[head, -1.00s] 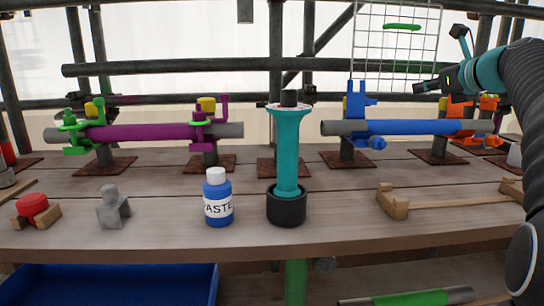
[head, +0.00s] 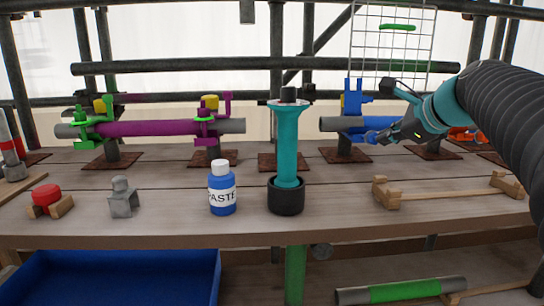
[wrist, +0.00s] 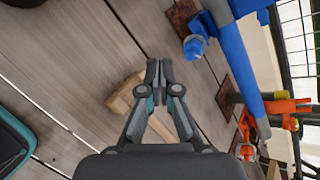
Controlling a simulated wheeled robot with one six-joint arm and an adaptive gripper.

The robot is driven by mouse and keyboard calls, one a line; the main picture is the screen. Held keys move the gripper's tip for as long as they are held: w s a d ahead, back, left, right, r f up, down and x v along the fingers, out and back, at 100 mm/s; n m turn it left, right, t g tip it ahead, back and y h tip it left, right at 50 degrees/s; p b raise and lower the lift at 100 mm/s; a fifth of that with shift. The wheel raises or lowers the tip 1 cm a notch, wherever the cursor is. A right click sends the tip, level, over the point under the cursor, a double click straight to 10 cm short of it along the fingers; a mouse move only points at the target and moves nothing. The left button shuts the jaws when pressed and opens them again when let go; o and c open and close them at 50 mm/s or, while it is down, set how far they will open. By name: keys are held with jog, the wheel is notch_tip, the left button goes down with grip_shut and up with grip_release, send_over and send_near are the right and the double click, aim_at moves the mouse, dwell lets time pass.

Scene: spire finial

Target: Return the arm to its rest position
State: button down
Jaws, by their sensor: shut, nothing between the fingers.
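My arm comes in from the right edge of the head view. My gripper (head: 376,138) hangs in the air above the right part of the bench, in front of the blue pipe (head: 345,124), and hides part of it. In the wrist view my gripper (wrist: 159,72) is shut and its fingertips meet with nothing between them. Below it lie the bench planks and a wooden cradle (wrist: 122,97).
The bench (head: 150,220) carries a teal column (head: 288,150) in a black cup, a blue paste bottle (head: 222,190), a grey block (head: 123,199) and a wooden rack (head: 440,195). A purple pipe (head: 160,128) stands behind left. A mesh panel (head: 420,45) hangs behind.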

jog(key=s+a+f+n+g+h, duration=0.1)
jog(key=s+a+f+n, duration=0.3)
jog(key=s+f+n, duration=0.7)
jog(key=s+a+f+n+g+h, duration=0.2)
jog(key=s+a+f+n+g, duration=0.2)
jog(key=s+f+n, duration=0.7)
jog(key=s+f, duration=0.4)
jog(key=shift+s+a+f, duration=0.3)
